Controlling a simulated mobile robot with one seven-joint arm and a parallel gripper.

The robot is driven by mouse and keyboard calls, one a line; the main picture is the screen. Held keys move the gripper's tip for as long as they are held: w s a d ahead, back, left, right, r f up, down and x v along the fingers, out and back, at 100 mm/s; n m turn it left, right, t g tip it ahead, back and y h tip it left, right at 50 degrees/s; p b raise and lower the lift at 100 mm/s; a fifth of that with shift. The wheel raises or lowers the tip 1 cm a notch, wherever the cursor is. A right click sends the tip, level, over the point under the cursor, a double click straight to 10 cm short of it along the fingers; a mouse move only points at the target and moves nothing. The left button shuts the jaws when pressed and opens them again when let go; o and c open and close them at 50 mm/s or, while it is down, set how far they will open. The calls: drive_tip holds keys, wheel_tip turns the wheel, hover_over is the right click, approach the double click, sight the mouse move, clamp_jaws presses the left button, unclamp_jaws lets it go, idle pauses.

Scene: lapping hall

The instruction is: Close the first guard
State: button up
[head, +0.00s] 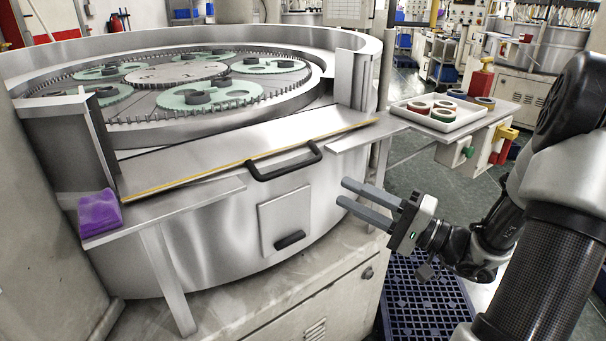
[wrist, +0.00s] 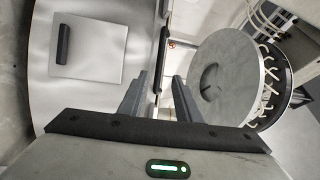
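The guard (head: 230,157) is a flat metal panel with a yellow strip along its front edge. It lies folded down, sloping outward, in the gap between two metal uprights of the lapping machine's rim wall, leaving that gap open. Its black bar handle (head: 284,164) sticks out at the front edge, and a dark bar that looks like it shows in the wrist view (wrist: 162,60). My gripper (head: 341,191) is open and empty, to the right of the handle and a little below it, apart from it. Both fingers also show in the wrist view (wrist: 160,82).
A square hatch (head: 285,219) with its own dark handle is on the drum below. A purple block (head: 99,213) sits on the left ledge. A white tray (head: 436,116) with several rings stands on the right shelf. A blue grate (head: 425,300) lies on the floor.

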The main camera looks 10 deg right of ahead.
sight(296, 169)
drive_tip(key=x, duration=1.2)
drive_tip(key=shift+b, duration=0.35)
drive_tip(key=shift+c, duration=0.3)
clamp_jaws()
